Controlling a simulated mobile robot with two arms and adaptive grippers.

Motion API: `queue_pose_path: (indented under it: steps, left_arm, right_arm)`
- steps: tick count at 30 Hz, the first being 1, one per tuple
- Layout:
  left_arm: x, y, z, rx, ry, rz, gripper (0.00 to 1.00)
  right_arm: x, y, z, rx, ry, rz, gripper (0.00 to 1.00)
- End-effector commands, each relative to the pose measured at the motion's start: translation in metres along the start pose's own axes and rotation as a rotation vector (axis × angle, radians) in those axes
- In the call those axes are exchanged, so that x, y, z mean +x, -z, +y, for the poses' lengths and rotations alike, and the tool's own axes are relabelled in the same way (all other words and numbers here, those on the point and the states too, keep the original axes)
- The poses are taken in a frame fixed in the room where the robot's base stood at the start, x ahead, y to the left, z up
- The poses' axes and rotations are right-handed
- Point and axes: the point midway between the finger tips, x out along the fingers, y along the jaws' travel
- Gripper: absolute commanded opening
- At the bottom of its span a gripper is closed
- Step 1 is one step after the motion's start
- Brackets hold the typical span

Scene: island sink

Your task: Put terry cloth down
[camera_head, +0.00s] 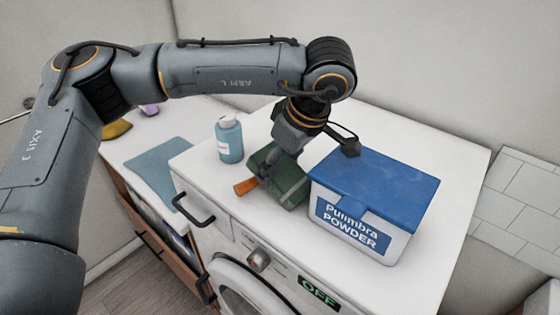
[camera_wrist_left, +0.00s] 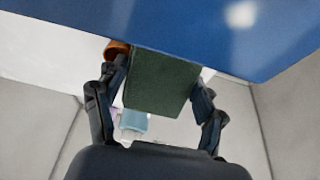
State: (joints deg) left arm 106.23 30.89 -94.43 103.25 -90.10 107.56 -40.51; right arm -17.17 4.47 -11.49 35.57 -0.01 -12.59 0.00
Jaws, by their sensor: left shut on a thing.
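The terry cloth (camera_head: 292,191) appears to be the dark green folded piece over the white washer top, left of the powder box. My left gripper (camera_head: 279,165) comes down on it from above and is shut on it. In the left wrist view the green cloth (camera_wrist_left: 160,82) sits between the two fingers (camera_wrist_left: 158,95). Whether its underside touches the washer top is hard to tell. My right gripper is not in view.
A blue-lidded powder box (camera_head: 372,195) stands close to the right of the cloth. A teal bottle (camera_head: 230,139) stands behind left. An orange piece (camera_head: 245,187) shows at the cloth's left. A blue-grey mat (camera_head: 158,172) lies on the left counter. The washer top's right side (camera_head: 462,165) is clear.

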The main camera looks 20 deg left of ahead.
Motion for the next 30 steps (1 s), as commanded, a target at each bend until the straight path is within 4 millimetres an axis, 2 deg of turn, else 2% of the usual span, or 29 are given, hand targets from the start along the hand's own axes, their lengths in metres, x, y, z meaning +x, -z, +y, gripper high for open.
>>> queue_pose_path:
  steps: [1, 2, 4, 5, 14, 17, 19, 23, 30]
  left_arm:
    - [0.003, -0.001, 0.0, 0.0, 0.0, 0.0, 0.09]
    - [0.001, -0.001, 0.0, 0.0, 0.0, 0.0, 0.76]
    - [0.001, -0.001, 0.0, 0.0, 0.0, 0.0, 0.9]
    - [0.001, -0.001, 0.0, 0.0, 0.0, 0.0, 0.92]
    - [0.0, 0.0, 0.0, 0.0, 0.0, 0.0, 0.92]
    - [-0.003, 0.001, 0.0, 0.0, -0.001, 0.0, 0.92]
    - [-0.008, 0.0, 0.001, 0.0, -0.004, 0.0, 0.92]
    - [-0.029, -0.001, 0.001, 0.0, -0.005, 0.0, 0.92]
    - [-0.084, 0.0, 0.001, 0.0, -0.005, 0.003, 0.92]
  right_arm:
    - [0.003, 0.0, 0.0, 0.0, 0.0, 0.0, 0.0]
    - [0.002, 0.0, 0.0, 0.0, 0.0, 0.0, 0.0]
    - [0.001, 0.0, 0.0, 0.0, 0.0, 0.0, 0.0]
    - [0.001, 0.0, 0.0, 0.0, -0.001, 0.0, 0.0]
    - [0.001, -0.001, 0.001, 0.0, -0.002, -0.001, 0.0]
    - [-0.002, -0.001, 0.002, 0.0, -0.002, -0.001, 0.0]
    - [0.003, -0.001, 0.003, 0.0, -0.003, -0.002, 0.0]
    - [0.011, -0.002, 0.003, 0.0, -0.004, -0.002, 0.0]
    - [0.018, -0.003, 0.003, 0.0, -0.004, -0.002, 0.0]
